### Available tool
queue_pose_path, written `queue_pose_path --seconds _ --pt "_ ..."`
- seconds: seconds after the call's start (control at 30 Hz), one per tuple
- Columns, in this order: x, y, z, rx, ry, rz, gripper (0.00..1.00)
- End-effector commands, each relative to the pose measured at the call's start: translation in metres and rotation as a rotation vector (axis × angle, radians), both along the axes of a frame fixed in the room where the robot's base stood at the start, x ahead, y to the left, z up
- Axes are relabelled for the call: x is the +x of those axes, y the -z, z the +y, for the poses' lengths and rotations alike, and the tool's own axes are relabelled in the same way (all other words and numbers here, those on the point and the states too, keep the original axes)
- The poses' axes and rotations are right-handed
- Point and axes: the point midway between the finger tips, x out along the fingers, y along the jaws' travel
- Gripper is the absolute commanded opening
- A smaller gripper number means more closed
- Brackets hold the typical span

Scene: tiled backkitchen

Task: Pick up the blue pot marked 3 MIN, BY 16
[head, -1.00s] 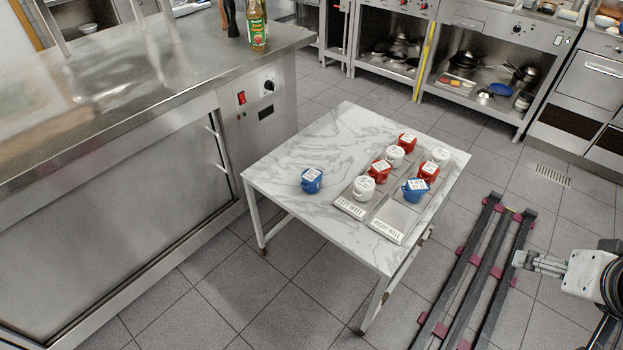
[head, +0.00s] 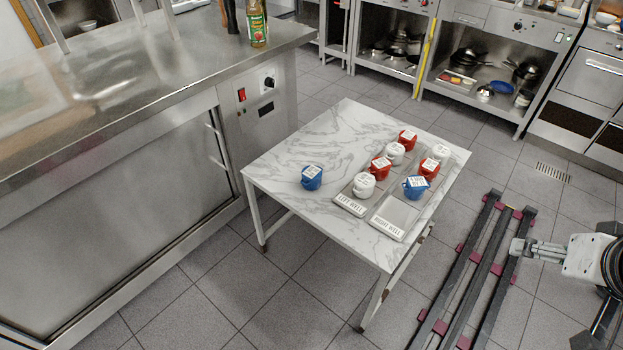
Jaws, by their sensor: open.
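Two blue pots with white labels are on the marble-topped table (head: 310,215). One blue pot (head: 312,183) stands alone on the bare top, left of the wells. The other blue pot (head: 415,192) is at the front of the pots in the right well (head: 401,214). The label print is too small to read, so I cannot tell which is marked 3 MIN, BY 16. My gripper (head: 514,250) is open and empty at the right, above the floor rails and well clear of the table and both pots.
The left well (head: 349,204) holds red and white pots, including a near white pot (head: 364,187). A red pot (head: 428,170) and a white pot (head: 441,152) are behind the blue one in the right well. A steel counter (head: 120,110) borders the left.

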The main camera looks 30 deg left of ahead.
Motion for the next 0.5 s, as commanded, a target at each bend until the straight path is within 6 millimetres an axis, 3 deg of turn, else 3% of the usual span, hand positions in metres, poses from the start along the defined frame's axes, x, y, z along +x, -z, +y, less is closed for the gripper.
queue_pose_path --seconds 0.3,0.5 --pt "0.071 -0.032 0.043 -0.089 -0.23 0.078 0.79" --pt "0.119 -0.043 0.08 -0.147 -0.386 0.126 0.79"
